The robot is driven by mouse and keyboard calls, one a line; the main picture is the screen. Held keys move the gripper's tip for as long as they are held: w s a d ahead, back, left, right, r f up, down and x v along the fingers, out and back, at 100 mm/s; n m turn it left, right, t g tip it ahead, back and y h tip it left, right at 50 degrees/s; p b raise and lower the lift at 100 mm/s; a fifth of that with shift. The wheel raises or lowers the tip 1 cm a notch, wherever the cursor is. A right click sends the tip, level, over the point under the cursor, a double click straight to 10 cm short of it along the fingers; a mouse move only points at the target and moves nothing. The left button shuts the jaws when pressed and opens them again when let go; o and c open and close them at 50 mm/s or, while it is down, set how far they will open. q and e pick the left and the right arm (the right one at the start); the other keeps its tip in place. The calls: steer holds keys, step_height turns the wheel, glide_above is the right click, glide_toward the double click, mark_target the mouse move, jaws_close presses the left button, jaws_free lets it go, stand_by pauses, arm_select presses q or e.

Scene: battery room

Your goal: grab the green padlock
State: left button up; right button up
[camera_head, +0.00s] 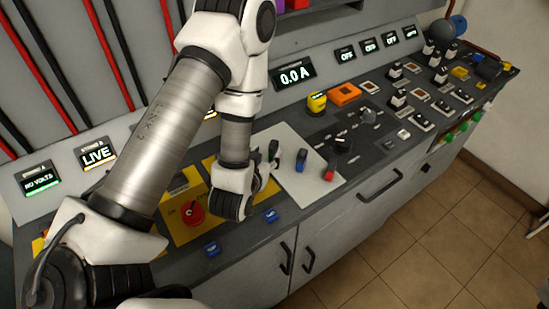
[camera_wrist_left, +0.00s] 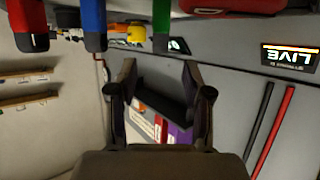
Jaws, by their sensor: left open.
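A green block-like piece (camera_wrist_left: 162,22), the only candidate I see for the green padlock, is at the top of the left wrist view, beyond the fingertips. Its shackle cannot be made out. In the head view the green piece (camera_head: 274,152) shows dark beside my left wrist, on a pale plate (camera_head: 305,196). My right gripper is not in view.
A blue piece (camera_head: 301,160) and a red piece (camera_head: 328,171) stand in a row with the green one. A red knob (camera_head: 192,212) is left of my gripper. An orange block (camera_head: 345,95), a yellow piece (camera_head: 317,102) and several switches lie farther right. The floor (camera_head: 420,240) is clear.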

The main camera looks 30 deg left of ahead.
mark_target(272, 147)
arm_select(q)
steer(key=shift+w+a+f+b, duration=0.2)
steer(key=shift+w+f+b, duration=0.45)
steer(key=shift+f, duration=0.1)
steer(key=shift+w+r+b, duration=0.1)
steer(key=shift+w+b, duration=0.05)
steer(key=shift+b, duration=0.15)
steer(key=shift+w+r, duration=0.15)
steer(key=shift+r, duration=0.15)
steer(key=shift+p+x, duration=1.1)
steer(key=shift+x, duration=0.05)
steer(key=x, duration=0.2)
steer(key=shift+w+a+f, duration=0.15)
steer(key=shift+w+f, duration=0.05)
steer(key=shift+w, duration=0.05)
steer(key=shift+s, duration=0.1)
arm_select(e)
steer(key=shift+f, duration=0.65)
arm_select(q)
steer(key=shift+s+r, duration=0.1)
jaws_close()
